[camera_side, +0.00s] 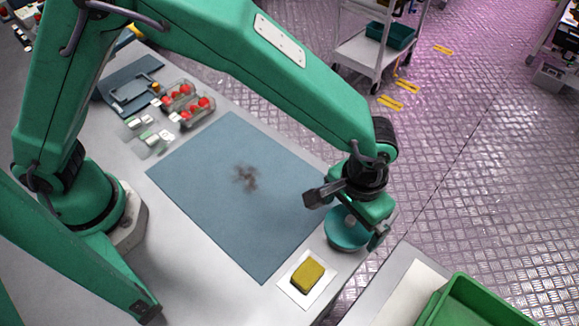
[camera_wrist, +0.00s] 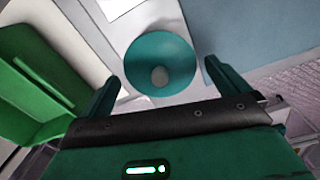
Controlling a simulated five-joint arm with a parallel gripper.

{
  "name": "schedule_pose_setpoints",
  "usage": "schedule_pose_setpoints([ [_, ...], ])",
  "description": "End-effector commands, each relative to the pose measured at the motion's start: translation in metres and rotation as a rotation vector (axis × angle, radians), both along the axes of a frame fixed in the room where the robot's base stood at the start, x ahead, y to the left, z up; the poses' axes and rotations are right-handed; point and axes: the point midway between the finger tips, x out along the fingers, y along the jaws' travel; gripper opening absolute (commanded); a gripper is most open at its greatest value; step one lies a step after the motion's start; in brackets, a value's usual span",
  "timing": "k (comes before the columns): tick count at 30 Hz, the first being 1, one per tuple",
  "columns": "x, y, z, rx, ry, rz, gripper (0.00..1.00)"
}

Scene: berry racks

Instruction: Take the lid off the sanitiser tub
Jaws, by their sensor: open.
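The sanitiser tub (camera_side: 345,240) stands at the table's right edge, beside the blue mat. Its round teal lid (camera_wrist: 146,60) with a grey knob (camera_wrist: 160,75) in the middle shows in the wrist view. In the side view the lid (camera_side: 340,228) is partly hidden by my gripper. My gripper (camera_side: 352,220) is above the lid with its jaws open. In the wrist view the fingers of my gripper (camera_wrist: 160,84) stand apart on either side of the lid, and nothing is held between them.
A yellow sponge (camera_side: 307,276) lies on a white square (camera_side: 290,287) near the tub. The blue mat (camera_side: 215,185) has a dark smudge (camera_side: 246,178). Berry punnets (camera_side: 186,104) stand at the mat's far end. A green crate (camera_side: 480,303) is at the lower right.

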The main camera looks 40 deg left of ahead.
Motion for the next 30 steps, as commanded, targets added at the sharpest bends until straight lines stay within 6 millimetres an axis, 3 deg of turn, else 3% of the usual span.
schedule_pose_setpoints([
  [15,0.0001,-0.0002,-0.0011,0.0,-0.001,0.0,1.0],
  [21,0.0001,-0.0002,-0.001,0.0,-0.001,0.0,0.61],
  [30,0.0001,-0.0002,-0.0009,-0.001,-0.001,0.0,0.6],
])
